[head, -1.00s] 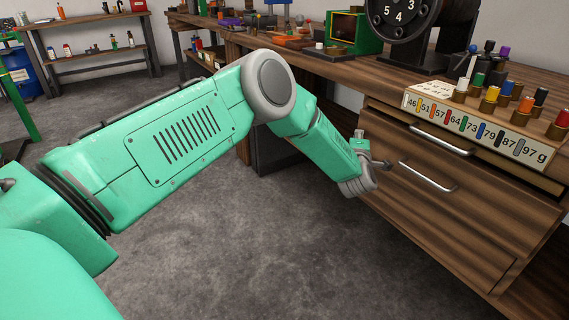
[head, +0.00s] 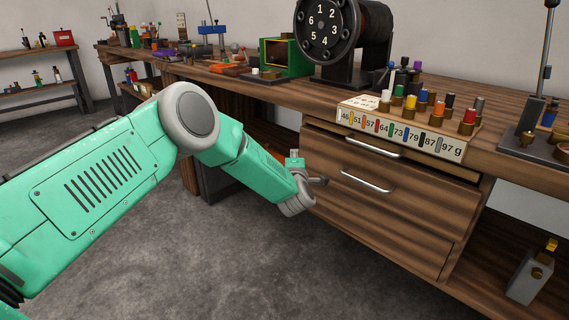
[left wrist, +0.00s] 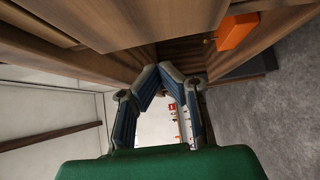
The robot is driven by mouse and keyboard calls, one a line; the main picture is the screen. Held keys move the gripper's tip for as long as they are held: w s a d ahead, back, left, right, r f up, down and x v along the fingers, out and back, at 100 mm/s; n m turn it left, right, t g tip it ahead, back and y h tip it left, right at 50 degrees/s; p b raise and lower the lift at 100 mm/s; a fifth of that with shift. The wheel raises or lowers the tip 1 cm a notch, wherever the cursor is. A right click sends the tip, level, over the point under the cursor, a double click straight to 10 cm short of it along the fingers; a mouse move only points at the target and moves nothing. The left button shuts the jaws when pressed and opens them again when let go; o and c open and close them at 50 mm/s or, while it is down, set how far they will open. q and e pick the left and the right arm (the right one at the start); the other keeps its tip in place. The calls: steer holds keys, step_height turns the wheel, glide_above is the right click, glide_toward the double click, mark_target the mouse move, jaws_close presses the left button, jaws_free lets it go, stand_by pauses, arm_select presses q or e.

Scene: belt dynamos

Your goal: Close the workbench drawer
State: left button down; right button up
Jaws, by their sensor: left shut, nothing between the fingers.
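The wooden workbench (head: 235,88) has a drawer front with an upper metal handle (head: 372,147) and a second metal handle (head: 367,182) below it. A dark gap shows along the top of the drawer front (head: 415,205), but I cannot tell how far out it stands. My left gripper (head: 322,181) is at the left end of the drawer front, left of the lower handle. In the left wrist view its fingers (left wrist: 156,72) meet at the tips, empty, close to brown wood. Any contact with the wood is unclear. My right gripper is out of view.
A numbered block with coloured weights (head: 400,128) stands on the bench above the drawer, near a big black dial (head: 322,30). An orange thing (left wrist: 236,32) sits beside the wood in the left wrist view. Grey floor (head: 240,265) is open in front.

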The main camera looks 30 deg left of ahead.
arm_select(q)
steer(key=s+d+f+m+g+h+p, duration=0.25)
steer(key=s+f+m, duration=0.25)
steer(key=s, duration=0.6)
steer(key=s+d+f+m+g+h+p, duration=0.25)
steer(key=s+d+f+m+p, duration=0.2)
steer(key=s, duration=0.55)
steer(key=s+d+f+m+g+h+p, duration=0.2)
steer(key=s+d+f+m+h, duration=0.3)
steer(key=s, duration=0.6)
steer(key=s+a+m+g+p, duration=0.1)
steer(key=s+a+m+g, duration=0.1)
steer(key=s, duration=0.6)
steer(key=s+a+r+m+g+y+p, duration=0.1)
steer(key=s+a+m+g, duration=0.2)
steer(key=s, duration=0.6)
steer(key=s+a+r+m+g+y+p, duration=0.1)
steer(key=s+a+m+g, duration=0.2)
steer(key=s, duration=0.5)
steer(key=shift+s+r+m+g, duration=0.2)
steer(key=shift+m+g, duration=0.2)
steer(key=shift+m, duration=0.15)
